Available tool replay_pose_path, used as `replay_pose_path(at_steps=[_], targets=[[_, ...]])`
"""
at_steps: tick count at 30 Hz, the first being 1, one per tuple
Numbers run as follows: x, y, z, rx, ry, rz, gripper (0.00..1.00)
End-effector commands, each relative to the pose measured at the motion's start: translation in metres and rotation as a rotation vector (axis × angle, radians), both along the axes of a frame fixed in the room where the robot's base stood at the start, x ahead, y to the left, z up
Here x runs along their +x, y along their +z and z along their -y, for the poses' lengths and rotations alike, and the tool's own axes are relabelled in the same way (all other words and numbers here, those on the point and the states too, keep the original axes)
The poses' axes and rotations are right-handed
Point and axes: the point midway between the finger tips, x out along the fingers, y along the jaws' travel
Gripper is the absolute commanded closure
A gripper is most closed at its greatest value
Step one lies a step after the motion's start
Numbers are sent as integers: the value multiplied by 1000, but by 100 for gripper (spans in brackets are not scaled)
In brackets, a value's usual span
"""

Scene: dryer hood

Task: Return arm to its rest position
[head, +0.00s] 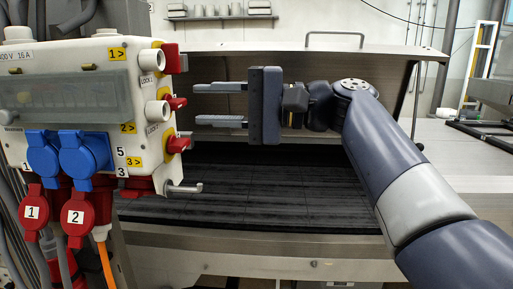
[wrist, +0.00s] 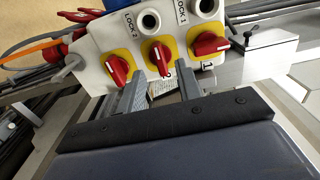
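My gripper (head: 197,104) is in the middle of the head view, with its two fingers level and pointing left. It is open and empty, with a clear gap between the fingers. My arm reaches in from the lower right. The fingertips are just right of a power box (head: 85,100) with red rotary switches, close to the middle one (head: 175,103). In the wrist view my gripper (wrist: 163,80) points at the box's switch side. The middle switch (wrist: 161,58) shows just beyond and between the fingers. Whether a fingertip touches the box I cannot tell.
The dryer hood (head: 225,66) stands behind my gripper, over a dark slatted bed (head: 270,190). Space above the bed is open.

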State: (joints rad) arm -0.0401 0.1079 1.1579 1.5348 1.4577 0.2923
Motion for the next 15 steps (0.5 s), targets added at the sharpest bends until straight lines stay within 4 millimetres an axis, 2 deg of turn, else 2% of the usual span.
replay_pose_path(at_steps=[8,15], targets=[[2,2,-46,-1,5,-3,66],[3,6,-42,17,0,-216,66]])
